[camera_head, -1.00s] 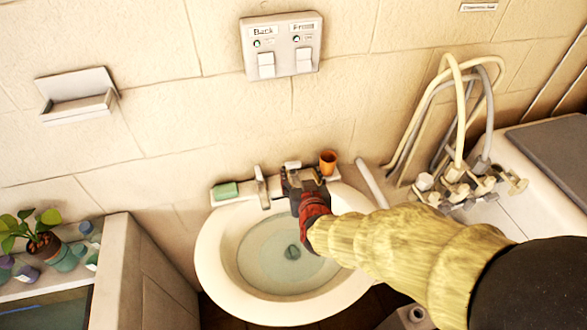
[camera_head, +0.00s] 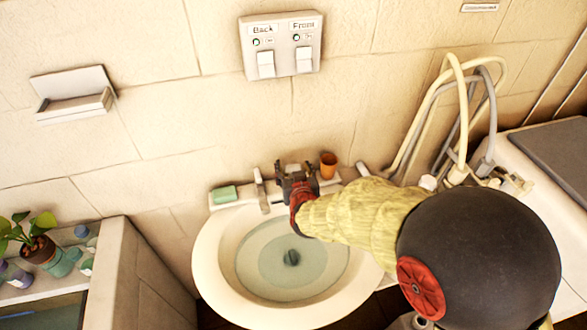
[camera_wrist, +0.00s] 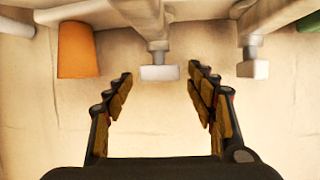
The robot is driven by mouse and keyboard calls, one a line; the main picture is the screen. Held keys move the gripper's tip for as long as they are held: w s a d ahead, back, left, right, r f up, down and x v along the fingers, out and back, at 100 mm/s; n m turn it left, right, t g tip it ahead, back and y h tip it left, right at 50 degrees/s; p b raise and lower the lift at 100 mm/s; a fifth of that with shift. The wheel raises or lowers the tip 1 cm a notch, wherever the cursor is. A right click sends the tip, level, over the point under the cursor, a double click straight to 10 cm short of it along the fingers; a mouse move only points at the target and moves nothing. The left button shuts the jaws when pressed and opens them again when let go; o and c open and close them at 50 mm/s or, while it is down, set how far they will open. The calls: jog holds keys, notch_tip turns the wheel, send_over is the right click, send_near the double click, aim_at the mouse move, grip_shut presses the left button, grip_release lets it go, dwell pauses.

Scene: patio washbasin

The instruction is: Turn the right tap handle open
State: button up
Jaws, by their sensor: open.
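The washbasin (camera_head: 215,265) stands against the wall with water in its bowl. The left tap (camera_head: 261,190) shows on its back rim; it also appears at the right in the wrist view (camera_wrist: 252,69). The right tap handle (camera_wrist: 159,73) is a pale block on a stem. In the wrist view it lies between the two open fingertips of my gripper (camera_wrist: 160,80), with a gap on each side. In the head view my gripper (camera_head: 296,177) is at the basin's back rim and mostly hides the right tap.
An orange cup (camera_head: 328,165) stands close right of my gripper and shows at the left in the wrist view (camera_wrist: 77,50). Green soap (camera_head: 225,194) lies on the rim's left. A switch panel (camera_head: 281,45) is on the wall above. Hoses (camera_head: 467,115) stand to the right.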

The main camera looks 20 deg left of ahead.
jog(key=shift+c, duration=0.5)
jog(key=c, duration=1.1)
jog(key=shift+o, duration=0.2)
jog(key=shift+w+d+f+n+y+b, duration=0.1)
jog(key=shift+n+y+b, duration=0.2)
jog(key=shift+b, duration=0.8)
jog(key=shift+n+g+y+b, duration=0.4)
jog(key=shift+n+y+b, duration=0.1)
jog(key=shift+b, duration=0.55)
jog(key=o, duration=1.1)
jog(key=shift+o, duration=0.3)
